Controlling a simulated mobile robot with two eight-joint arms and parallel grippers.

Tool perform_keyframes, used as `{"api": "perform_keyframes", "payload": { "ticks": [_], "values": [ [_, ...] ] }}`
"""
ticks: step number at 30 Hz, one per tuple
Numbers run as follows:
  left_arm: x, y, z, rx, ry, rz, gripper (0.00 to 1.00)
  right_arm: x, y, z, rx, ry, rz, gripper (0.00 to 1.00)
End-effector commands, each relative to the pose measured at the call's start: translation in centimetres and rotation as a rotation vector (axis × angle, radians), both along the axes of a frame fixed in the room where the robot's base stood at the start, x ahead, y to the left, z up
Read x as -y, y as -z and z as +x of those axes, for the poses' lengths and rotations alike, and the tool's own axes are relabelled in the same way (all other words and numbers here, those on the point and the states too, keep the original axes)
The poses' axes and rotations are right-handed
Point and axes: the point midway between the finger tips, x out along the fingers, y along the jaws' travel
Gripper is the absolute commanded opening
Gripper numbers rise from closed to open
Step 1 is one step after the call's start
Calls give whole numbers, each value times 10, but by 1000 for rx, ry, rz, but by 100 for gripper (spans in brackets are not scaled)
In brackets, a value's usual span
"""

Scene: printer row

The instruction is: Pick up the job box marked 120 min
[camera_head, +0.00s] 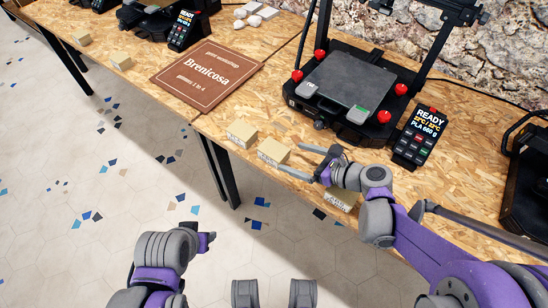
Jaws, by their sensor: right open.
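Small tan job boxes with pale printed labels stand along the front edge of the right wooden table. One is the left box (241,134), one is the middle box (274,151), and one is the right box (342,199), partly hidden by my right arm. The label print is too small to read, so I cannot tell which is marked 120 min. My right gripper (291,159) is open and empty, its two fingers pointing left with tips close by the right side of the middle box. I cannot tell whether they touch it.
A 3D printer (344,80) with red knobs stands behind the boxes, its display (418,136) to the right. A brown Brenicosa sign (206,76) lies flat to the left. More boxes (122,61) stand on the left table. The floor in front is clear.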

Motion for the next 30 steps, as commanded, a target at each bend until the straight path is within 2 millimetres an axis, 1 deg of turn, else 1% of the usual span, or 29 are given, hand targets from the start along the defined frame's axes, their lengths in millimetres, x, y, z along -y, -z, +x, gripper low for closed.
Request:
{"api": "perform_keyframes", "payload": {
  "ticks": [1,3,10,15,18,21,28,30],
  "values": [
    [0,2,0,-1,0,0,50,-8,4,4,0,-5,0,100],
    [0,3,0,-1,0,0,50,-15,8,10,0,-4,-1,100],
    [0,6,0,-2,0,0,50,-29,13,19,1,-4,-3,100],
    [0,10,0,-3,0,0,50,-52,20,31,1,-5,-3,100],
    [0,12,0,-4,0,0,50,-61,25,38,1,-4,-5,100],
    [0,13,0,-4,0,0,50,-66,27,42,1,-4,-5,100],
    [0,12,0,-4,0,0,50,-66,27,42,2,-2,-5,100],
    [0,12,0,-4,0,0,50,-66,27,42,2,-2,-5,87]
  ]
}}
